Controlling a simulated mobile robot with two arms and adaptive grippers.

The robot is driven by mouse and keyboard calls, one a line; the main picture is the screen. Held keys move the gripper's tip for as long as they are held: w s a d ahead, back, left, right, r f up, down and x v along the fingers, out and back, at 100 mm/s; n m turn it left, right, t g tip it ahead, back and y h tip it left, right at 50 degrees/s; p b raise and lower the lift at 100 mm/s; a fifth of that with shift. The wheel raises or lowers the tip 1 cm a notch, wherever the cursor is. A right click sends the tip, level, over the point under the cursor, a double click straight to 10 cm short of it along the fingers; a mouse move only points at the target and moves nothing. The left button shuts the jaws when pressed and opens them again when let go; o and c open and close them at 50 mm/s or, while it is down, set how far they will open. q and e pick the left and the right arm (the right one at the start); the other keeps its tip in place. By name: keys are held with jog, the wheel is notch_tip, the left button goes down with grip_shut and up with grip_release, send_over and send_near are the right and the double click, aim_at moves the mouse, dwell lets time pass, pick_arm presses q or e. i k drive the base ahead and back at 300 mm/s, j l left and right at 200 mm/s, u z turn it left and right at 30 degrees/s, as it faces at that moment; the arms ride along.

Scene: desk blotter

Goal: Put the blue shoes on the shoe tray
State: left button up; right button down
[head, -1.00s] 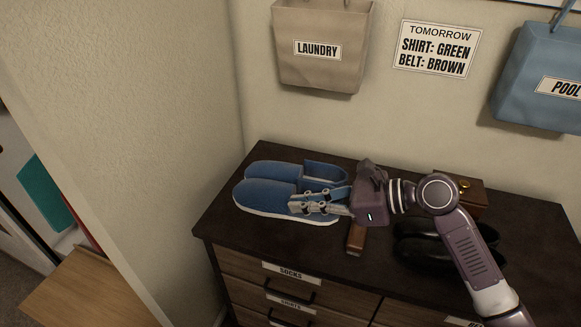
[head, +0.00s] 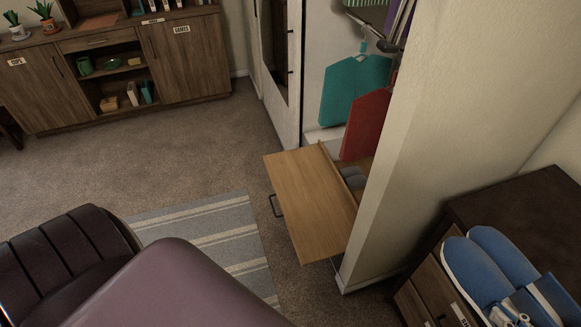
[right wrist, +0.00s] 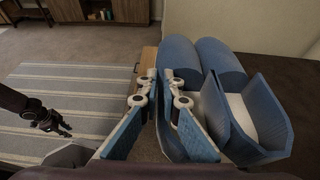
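The blue shoes (head: 490,268) lie side by side on the dark dresser top at the right of the head view. They fill the right middle of the right wrist view (right wrist: 222,75). My right gripper (right wrist: 159,76) is closed around the side wall of the nearer shoe, with blue fabric between its pads. In the head view, only a bit of that gripper shows at the bottom right edge. A pulled-out wooden tray (head: 308,205) with a handle sticks out of the wardrobe; grey shoes (head: 352,178) show at its back. My left gripper (right wrist: 52,122) hangs over the rug.
A wall corner (head: 400,190) stands between wardrobe and dresser (head: 520,205). Teal (head: 352,90) and red (head: 365,125) items hang above the tray. A striped rug (head: 215,240) and open carpet lie left. A cabinet (head: 185,60) stands at the back.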

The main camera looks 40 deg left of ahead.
aim_at(313, 199)
jog(key=j+u, duration=0.1)
jog(key=j, duration=0.3)
jog(key=i+j+u, duration=0.1)
jog(key=j, duration=0.35)
jog(key=i+j+u, duration=0.1)
jog(key=j, duration=0.3)
jog(key=i+j, duration=0.1)
jog(key=j, duration=0.3)
jog(key=i+j+u, duration=0.15)
jog(key=j, duration=0.25)
jog(key=i+j, duration=0.1)
jog(key=i, duration=0.2)
jog(key=j+u, duration=0.05)
